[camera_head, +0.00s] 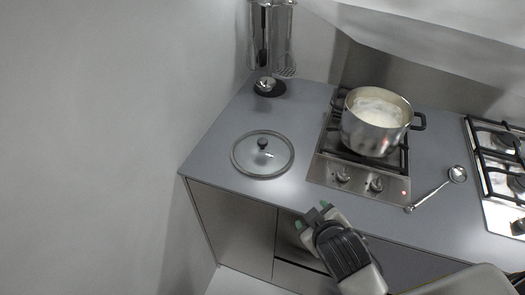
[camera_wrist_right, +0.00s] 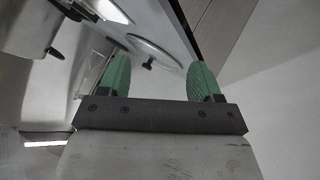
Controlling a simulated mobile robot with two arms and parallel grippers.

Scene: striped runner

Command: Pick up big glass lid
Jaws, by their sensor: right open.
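The big glass lid (camera_head: 250,163) lies flat on the grey counter, left of the stove, with its dark knob (camera_head: 262,143) up. In the right wrist view the lid (camera_wrist_right: 163,52) shows beyond the fingers, with its knob (camera_wrist_right: 149,63) between them in the picture. My right gripper (camera_head: 312,213) is in front of the counter's front edge, to the lower right of the lid and apart from it. Its green fingers (camera_wrist_right: 157,82) are open with nothing between them. My left gripper is not in view.
A steel pot (camera_head: 368,136) with pale contents stands on the left hob (camera_head: 320,170). A ladle (camera_head: 436,188) lies right of it, near a second hob (camera_head: 476,150). A wall bounds the left.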

